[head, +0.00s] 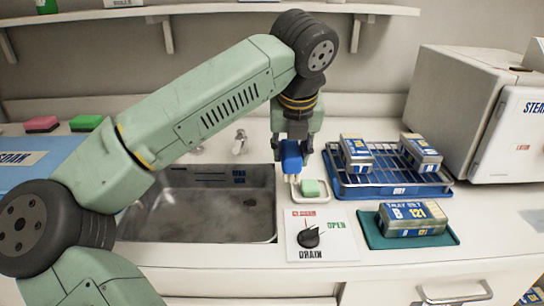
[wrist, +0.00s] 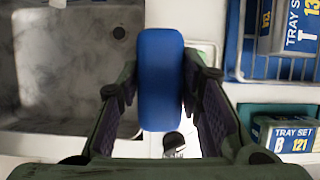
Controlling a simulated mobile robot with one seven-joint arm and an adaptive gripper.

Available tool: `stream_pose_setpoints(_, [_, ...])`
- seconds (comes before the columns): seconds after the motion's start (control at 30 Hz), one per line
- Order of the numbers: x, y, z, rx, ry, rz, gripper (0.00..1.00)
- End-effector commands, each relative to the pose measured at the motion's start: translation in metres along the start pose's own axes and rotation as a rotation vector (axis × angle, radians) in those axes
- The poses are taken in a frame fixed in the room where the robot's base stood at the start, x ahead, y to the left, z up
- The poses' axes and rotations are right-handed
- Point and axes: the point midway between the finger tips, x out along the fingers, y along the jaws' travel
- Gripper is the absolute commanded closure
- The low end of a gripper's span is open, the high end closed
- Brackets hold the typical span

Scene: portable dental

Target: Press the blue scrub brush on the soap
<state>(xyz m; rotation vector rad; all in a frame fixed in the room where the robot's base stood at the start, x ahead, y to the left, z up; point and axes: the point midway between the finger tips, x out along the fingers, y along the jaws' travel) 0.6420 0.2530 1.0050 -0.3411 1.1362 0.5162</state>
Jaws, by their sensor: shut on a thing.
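My gripper (head: 296,142) points down and is shut on the blue scrub brush (head: 291,158). In the wrist view the brush's blue back (wrist: 160,80) stands lengthwise between the two fingers (wrist: 160,95). Its pale bristles (head: 293,179) face down at the left part of a white soap dish (head: 325,198). The green soap (head: 311,188) lies in the dish, just right of the bristles in the head view. I cannot tell whether the bristles touch the soap or dish. The brush hides the soap in the wrist view.
A steel sink (head: 200,215) lies left. A drain panel (head: 325,222) with a black knob (head: 308,238) is in front of the dish. Pink (head: 41,124) and green (head: 87,123) sponges lie far left.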

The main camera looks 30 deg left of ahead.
Motion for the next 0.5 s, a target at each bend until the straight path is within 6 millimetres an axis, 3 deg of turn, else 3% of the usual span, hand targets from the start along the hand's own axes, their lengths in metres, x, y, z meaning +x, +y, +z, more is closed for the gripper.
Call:
stream_pose_setpoints(0.03, [-0.008,-0.014,0.007,0.005,0.002,-0.007,0.89])
stream_pose_setpoints(0.2, [-0.015,-0.041,0.019,-0.002,0.005,-0.003,0.89])
stream_pose_setpoints(0.5, [-0.006,-0.050,0.018,-0.008,0.008,0.002,0.89])
